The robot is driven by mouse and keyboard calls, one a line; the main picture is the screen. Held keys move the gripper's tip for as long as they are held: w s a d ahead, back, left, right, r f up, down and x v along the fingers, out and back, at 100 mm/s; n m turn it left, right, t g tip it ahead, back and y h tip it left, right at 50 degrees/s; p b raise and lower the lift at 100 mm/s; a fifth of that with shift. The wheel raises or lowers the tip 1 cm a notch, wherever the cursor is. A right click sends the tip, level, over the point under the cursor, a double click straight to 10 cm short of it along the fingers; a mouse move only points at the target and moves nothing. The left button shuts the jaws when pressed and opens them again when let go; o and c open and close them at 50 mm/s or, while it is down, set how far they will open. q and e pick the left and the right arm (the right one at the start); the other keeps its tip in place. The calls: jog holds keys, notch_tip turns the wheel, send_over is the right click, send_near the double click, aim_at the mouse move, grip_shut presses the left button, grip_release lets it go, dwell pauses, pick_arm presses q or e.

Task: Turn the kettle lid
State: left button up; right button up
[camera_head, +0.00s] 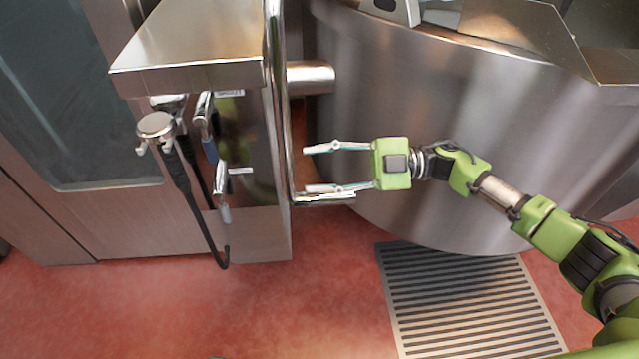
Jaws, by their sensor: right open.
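The kettle (440,110) is a large, rounded steel vessel filling the upper right of the head view. Angled metal panels (515,28) show at its top edge; I cannot tell whether they belong to the lid. A steel bar (277,90) runs down the kettle's left side and bends right at its lower end. My right gripper (308,169), green with thin metal fingers, is open in front of the kettle. Its fingers point left, with the tips close to the bar's lower part; I cannot tell whether they touch. Nothing shows between them. My left gripper is not in view.
A steel cabinet (190,45) stands left of the bar, with a hand shower (157,127) and black hose (192,190) on its front. A short pipe (311,77) joins the bar side to the kettle. A floor grate (465,300) lies below. The red floor (250,310) is clear in front.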

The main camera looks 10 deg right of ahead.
jog(key=shift+r, duration=0.55)
grip_shut()
